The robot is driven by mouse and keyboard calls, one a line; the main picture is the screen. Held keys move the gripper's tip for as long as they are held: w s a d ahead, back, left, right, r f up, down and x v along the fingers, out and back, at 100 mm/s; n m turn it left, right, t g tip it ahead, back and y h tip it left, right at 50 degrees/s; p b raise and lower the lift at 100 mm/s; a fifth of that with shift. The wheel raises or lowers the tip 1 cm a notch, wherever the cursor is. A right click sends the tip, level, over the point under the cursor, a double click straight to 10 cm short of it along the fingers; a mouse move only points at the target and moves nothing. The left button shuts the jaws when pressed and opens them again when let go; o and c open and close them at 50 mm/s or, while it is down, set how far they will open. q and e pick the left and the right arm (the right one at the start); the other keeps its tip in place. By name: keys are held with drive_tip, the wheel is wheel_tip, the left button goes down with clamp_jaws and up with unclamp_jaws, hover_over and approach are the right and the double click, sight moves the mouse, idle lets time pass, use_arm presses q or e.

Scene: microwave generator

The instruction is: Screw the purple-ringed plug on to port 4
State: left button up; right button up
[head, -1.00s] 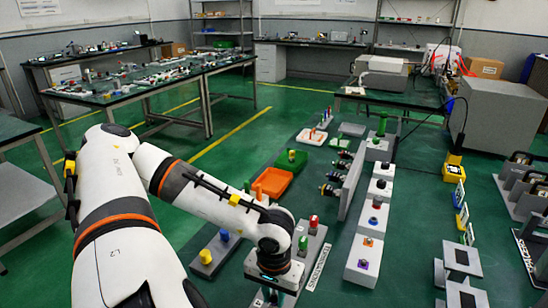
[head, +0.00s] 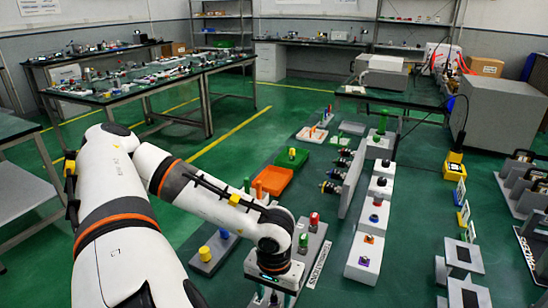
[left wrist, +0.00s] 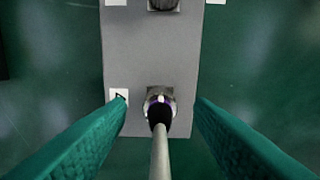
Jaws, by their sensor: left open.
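In the left wrist view, the plug (left wrist: 160,108) shows a purple ring, a black body and a grey cable or stem running towards the camera. It is at a metal port (left wrist: 163,91) on a grey block; I cannot tell how far it is screwed on. My left gripper (left wrist: 160,118) has its two green fingers apart, one on each side of the plug, with gaps to it. A white label (left wrist: 119,97) beside the port is partly hidden by a finger. In the head view, the left gripper (head: 270,294) points down at the lower edge. My right gripper does not show.
A second fitting (left wrist: 163,4) sits farther up the block. In the head view, a red post (head: 314,220) and a green post (head: 303,242) stand just right of the left wrist. White blocks with coloured fittings (head: 363,261) stand farther right. An orange tray (head: 272,181) lies behind.

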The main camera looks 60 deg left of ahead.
use_arm(q)
wheel_tip(320, 180, up, 12)
drive_tip(key=p, duration=0.1)
idle(0.4)
drive_tip(key=shift+r, duration=0.1)
idle(0.4)
